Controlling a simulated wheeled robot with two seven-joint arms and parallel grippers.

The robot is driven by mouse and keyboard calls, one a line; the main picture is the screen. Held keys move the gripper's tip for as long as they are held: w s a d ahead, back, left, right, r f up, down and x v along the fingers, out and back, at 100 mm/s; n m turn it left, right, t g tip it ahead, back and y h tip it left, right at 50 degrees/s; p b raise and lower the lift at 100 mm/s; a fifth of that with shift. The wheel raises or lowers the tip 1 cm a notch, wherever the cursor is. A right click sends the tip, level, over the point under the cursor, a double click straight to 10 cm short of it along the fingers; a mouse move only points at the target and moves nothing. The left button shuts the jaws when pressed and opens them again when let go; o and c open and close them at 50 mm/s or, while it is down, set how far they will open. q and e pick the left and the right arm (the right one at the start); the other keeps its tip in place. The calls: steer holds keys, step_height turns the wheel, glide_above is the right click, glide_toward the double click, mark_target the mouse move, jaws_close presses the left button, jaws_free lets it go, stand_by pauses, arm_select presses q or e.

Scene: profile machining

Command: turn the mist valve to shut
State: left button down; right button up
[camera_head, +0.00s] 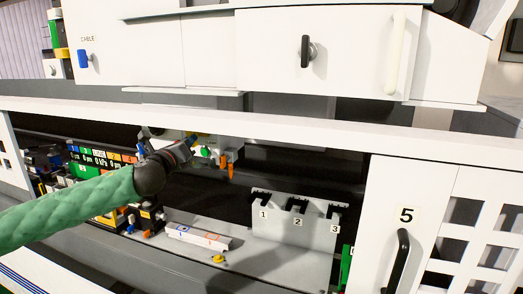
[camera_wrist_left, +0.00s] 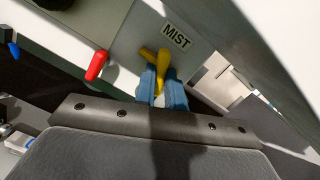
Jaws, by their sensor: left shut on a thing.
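The mist valve has a yellow handle (camera_wrist_left: 160,60) and sits on a pale panel beside a label reading MIST (camera_wrist_left: 176,36). My left gripper (camera_wrist_left: 162,88) has its blue fingers on either side of the lower part of the handle and is shut on it. The handle's upper part shows above the fingertips, with a short arm to the left. In the head view my left gripper (camera_head: 188,143) reaches under the machine's front ledge, and the valve is mostly hidden there by the gripper. My right gripper is in neither view.
Orange levers (camera_head: 225,166) hang right of my gripper. Below stands a white rack (camera_head: 290,222) numbered 1 to 3. A white ledge (camera_head: 300,128) runs above; door 5 (camera_head: 405,215) is at right.

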arm_select(q)
steer(key=shift+f+m, duration=0.15)
steer(key=shift+m, duration=0.15)
steer(key=shift+m+h+p, duration=0.5)
steer(key=shift+m+p, duration=1.3)
steer(key=shift+m, duration=0.6)
steer(key=c, duration=1.7)
jaws_free()
steer(key=o, duration=0.4)
steer(key=shift+a, duration=0.1)
steer(key=shift+r+v, duration=0.2)
steer(key=shift+v, duration=0.95)
steer(key=shift+r+v, duration=0.2)
steer(key=shift+v, duration=0.95)
steer(key=shift+r+v, duration=0.2)
steer(key=shift+v, duration=0.95)
steer(key=shift+s, duration=0.1)
